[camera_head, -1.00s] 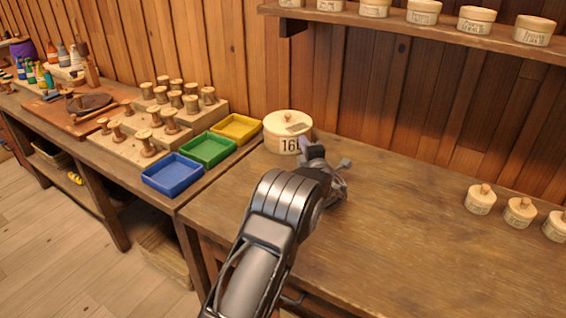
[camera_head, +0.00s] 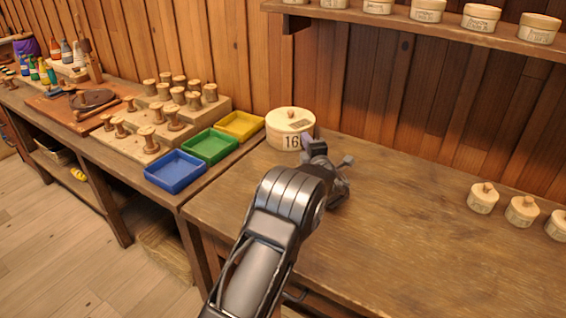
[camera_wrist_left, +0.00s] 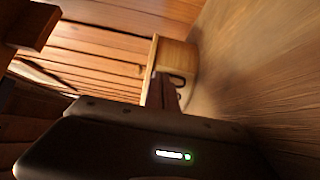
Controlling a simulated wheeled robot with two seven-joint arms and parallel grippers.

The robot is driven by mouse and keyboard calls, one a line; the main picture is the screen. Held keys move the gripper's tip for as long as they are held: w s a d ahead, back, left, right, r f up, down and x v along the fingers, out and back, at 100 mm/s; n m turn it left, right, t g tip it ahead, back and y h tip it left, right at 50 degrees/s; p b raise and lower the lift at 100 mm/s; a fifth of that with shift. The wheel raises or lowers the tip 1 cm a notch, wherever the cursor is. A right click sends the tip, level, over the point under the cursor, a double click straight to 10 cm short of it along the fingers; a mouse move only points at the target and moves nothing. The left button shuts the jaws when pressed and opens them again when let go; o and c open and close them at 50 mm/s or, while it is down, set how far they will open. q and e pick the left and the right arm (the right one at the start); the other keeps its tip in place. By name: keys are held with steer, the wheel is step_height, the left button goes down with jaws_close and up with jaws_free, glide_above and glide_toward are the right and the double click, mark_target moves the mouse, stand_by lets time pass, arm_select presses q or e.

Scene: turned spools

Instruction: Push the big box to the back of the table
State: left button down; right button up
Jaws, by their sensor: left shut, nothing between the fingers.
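The big box (camera_head: 289,137) is a round, pale, lidded box with a knob and a dark number on its side. It stands upright at the back left of the brown table (camera_head: 400,225), close to the plank wall. My left gripper (camera_head: 309,146) is shut and empty at the box's front right side. Its fingers hide part of the box's side. In the left wrist view, the box (camera_wrist_left: 178,56) is just beyond the dark fingers (camera_wrist_left: 161,92); I cannot tell whether they touch it. My right gripper is not in view.
Small lidded boxes (camera_head: 482,199) stand at the table's right. A shelf (camera_head: 400,31) with more boxes hangs above the back. A blue tray (camera_head: 175,171), green tray (camera_head: 209,146) and yellow tray (camera_head: 240,126) lie on the left bench beside wooden spools (camera_head: 172,119). The table's middle is clear.

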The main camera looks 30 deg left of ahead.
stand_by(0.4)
arm_select(q)
steer(key=v, duration=0.7)
steer(key=shift+s+d, duration=0.2)
steer(key=shift+d, duration=0.05)
steer(key=shift+s, duration=0.1)
steer(key=shift+d, duration=0.1)
